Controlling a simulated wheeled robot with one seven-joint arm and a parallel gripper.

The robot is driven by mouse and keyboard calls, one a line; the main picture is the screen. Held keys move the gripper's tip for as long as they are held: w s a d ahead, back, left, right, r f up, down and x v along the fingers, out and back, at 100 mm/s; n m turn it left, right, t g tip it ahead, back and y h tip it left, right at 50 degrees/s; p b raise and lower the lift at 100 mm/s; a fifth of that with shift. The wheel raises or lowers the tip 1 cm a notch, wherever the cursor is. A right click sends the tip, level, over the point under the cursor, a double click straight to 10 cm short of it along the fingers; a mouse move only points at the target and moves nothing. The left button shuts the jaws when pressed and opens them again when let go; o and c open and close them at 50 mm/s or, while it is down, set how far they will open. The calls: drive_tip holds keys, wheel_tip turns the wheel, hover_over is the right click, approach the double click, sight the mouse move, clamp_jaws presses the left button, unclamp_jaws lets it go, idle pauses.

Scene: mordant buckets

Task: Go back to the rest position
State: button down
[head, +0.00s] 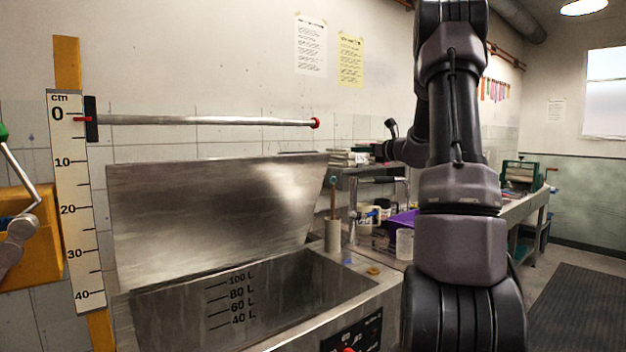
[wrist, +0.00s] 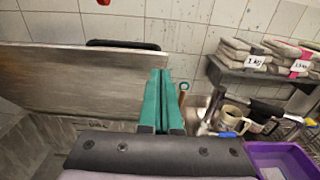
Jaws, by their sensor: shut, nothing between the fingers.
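My gripper (wrist: 161,76) shows in the wrist view with its two green fingers pressed together, empty. It is in the air in front of the raised steel lid (wrist: 80,85) and the tiled wall. In the head view my dark arm rises at right of centre, and I cannot make out the green fingers there. The steel tank (head: 383,288) stands to the left of the arm with its lid (head: 215,210) tilted up and litre marks inside.
A cm scale (head: 72,200) stands at left, with a metal rod (head: 200,120) reaching from it. A purple tub (wrist: 285,160), jars and a shelf with weighted pads (wrist: 250,55) are at right. A green-framed press (head: 520,178) stands farther back. Floor with a dark mat (head: 575,300) is clear at right.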

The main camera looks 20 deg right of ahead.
drive_tip(key=s+a+r+n+g+y, duration=0.1)
drive_tip(key=s+a+n+g, duration=0.3)
drive_tip(key=s+a+n, duration=0.55)
drive_tip(key=s+a+r+n+g+y, duration=0.1)
drive_tip(key=s+a+n+g, duration=0.45)
drive_tip(key=a, duration=0.75)
drive_tip(key=s+f+n+h, duration=0.2)
drive_tip(key=s+n, duration=0.4)
drive_tip(key=s, duration=0.6)
drive_tip(key=s+f+n+h, duration=0.3)
drive_tip(key=s+n, duration=0.4)
drive_tip(key=s, duration=0.5)
drive_tip(key=shift+a+f+h, duration=0.2)
drive_tip(key=shift+a+h, duration=0.05)
drive_tip(key=shift+h, duration=0.25)
